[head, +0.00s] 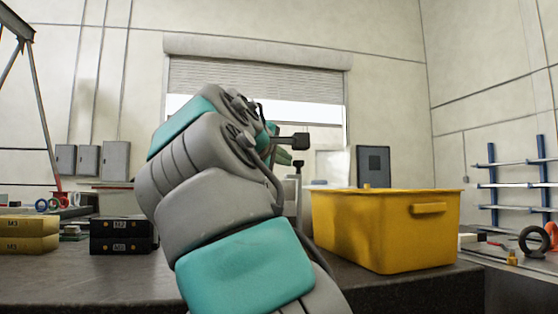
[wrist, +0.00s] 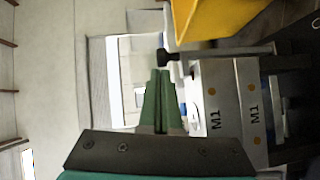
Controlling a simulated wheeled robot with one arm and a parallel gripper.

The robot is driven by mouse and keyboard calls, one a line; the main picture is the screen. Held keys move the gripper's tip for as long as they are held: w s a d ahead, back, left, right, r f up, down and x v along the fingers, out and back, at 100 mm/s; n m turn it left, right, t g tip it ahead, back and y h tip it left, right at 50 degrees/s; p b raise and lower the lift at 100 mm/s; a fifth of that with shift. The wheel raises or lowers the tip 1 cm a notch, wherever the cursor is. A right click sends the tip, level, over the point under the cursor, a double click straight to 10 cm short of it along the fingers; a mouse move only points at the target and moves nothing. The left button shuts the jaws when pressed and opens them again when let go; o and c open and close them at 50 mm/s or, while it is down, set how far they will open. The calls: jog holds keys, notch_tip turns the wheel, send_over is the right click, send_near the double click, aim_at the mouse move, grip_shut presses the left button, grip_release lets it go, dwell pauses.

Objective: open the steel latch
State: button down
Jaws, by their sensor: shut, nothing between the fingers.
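In the wrist view, a grey metal bar with a dark knob (wrist: 168,56), seemingly the steel latch's lever, runs alongside the blocks marked M1 (wrist: 215,115). In the head view it stands upright as a narrow post (head: 299,174) left of the yellow bin. My gripper (wrist: 162,72) has its green fingers shut together and empty. The fingertips appear very close to the knob in the wrist picture; I cannot tell whether they touch. In the head view my gripper (head: 287,157) is partly hidden by my arm, which also covers most of the M1 blocks.
A yellow bin (head: 385,232) stands on the dark bench (head: 95,284) right of my arm; its side also shows in the wrist view (wrist: 215,18). Dark blocks marked M2 (head: 122,236) and yellow blocks marked M3 (head: 25,235) lie left. The bench front at left is clear.

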jog(key=shift+r, duration=0.15)
jog(key=shift+d+r+p, duration=0.15)
jog(key=shift+p, duration=0.35)
jog(key=shift+w+d+r+m+y+p, duration=0.1)
jog(key=shift+d+r+m+y+p, duration=0.2)
jog(key=shift+p, duration=0.35)
jog(key=shift+w+d+f+m+p, duration=0.1)
jog(key=shift+d+p, duration=0.3)
jog(key=shift+p, duration=0.2)
jog(key=w+d+f+m+g+y+p, duration=0.1)
jog(key=w+d+m+g+p, duration=0.1)
jog(key=d, duration=0.4)
jog(key=shift+d+f+m+y+p, duration=0.15)
jog(key=shift+d+m+y+p, duration=0.2)
jog(key=shift+p, duration=0.55)
jog(key=shift+g, duration=0.3)
